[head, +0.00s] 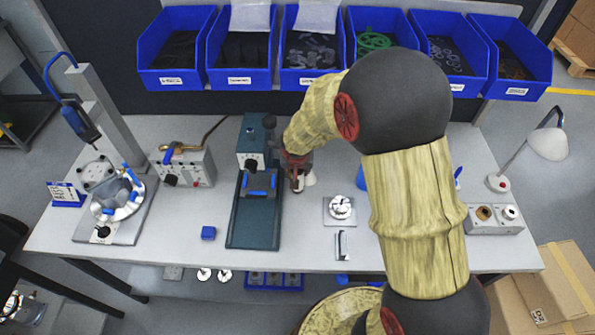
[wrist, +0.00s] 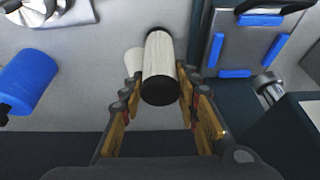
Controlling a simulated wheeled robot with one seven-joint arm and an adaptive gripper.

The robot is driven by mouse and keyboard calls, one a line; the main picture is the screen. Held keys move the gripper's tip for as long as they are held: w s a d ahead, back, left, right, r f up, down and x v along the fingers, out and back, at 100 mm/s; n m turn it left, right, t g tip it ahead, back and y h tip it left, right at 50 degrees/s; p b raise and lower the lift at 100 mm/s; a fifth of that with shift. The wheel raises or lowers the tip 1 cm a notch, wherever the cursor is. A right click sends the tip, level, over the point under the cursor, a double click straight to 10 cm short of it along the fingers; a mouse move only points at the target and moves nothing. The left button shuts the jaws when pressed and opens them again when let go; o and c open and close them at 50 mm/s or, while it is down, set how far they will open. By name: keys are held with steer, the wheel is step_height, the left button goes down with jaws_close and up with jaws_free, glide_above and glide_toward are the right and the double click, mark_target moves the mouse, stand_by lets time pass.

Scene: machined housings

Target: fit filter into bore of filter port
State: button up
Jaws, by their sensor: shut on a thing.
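The filter (wrist: 160,60) is a white cylinder with black ends, seen between my fingers in the wrist view. My gripper (wrist: 158,88) is shut on it. In the head view my gripper (head: 297,183) is over the table, just right of the green press-like fixture, with the filter mostly hidden there. A round metal housing (head: 341,207) on a square plate lies to the right of my gripper; it may be the filter port. Part of it shows in the wrist view (wrist: 40,10). I cannot see its bore clearly.
The green fixture (head: 252,215) with blue pads stands close left of my gripper. A second white piece (wrist: 133,60) shows behind the filter. A blue cylinder (wrist: 27,78) lies on the other side. A small metal block (head: 342,244) and blue bins (head: 240,80) are also in view.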

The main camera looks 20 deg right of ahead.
steer(key=shift+f, duration=0.2)
steer(key=o, duration=1.3)
steer(key=shift+r, duration=0.1)
steer(key=shift+c, duration=0.2)
steer(key=shift+r, duration=0.1)
